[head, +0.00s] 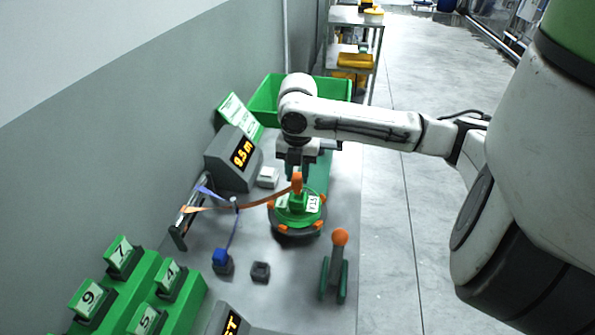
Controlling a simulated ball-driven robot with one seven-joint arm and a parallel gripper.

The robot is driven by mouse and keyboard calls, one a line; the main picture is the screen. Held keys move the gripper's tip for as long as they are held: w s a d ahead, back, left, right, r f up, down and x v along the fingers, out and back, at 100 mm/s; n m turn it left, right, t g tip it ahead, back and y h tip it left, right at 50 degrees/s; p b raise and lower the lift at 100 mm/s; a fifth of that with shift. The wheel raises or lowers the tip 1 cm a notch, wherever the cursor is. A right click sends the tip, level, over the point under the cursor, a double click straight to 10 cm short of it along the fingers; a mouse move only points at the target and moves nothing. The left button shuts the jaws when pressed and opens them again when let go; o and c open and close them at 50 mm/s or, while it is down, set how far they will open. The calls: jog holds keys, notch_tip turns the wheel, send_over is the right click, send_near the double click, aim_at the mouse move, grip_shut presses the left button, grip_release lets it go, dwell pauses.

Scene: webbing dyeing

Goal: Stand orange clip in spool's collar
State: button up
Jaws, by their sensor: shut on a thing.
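The orange clip (297,182) is upright below my gripper (294,168), which is shut on it. An orange webbing strip (252,199) runs from the clip to the left. The green spool (283,214) sits on a dark round base with orange knobs around its rim and a white label on its right side. The clip is over the middle of the spool, where the collar (298,198) is. From this angle I cannot tell whether the clip's lower end is inside the collar or just above it. The fingertips are small and partly hidden.
A blue clip (220,257) stands in a dark holder, beside an empty-looking dark holder (261,271). An orange-knobbed lever (340,238) stands at front right. A display (240,155) reads 9.5 m. A green bin (268,97) is behind; numbered green blocks (122,257) are front left.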

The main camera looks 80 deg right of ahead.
jog(key=shift+f+b, duration=1.05)
jog(key=shift+f, duration=0.65)
jog(key=o, duration=1.1)
notch_tip(320, 180, up, 11)
jog(key=shift+f, duration=0.1)
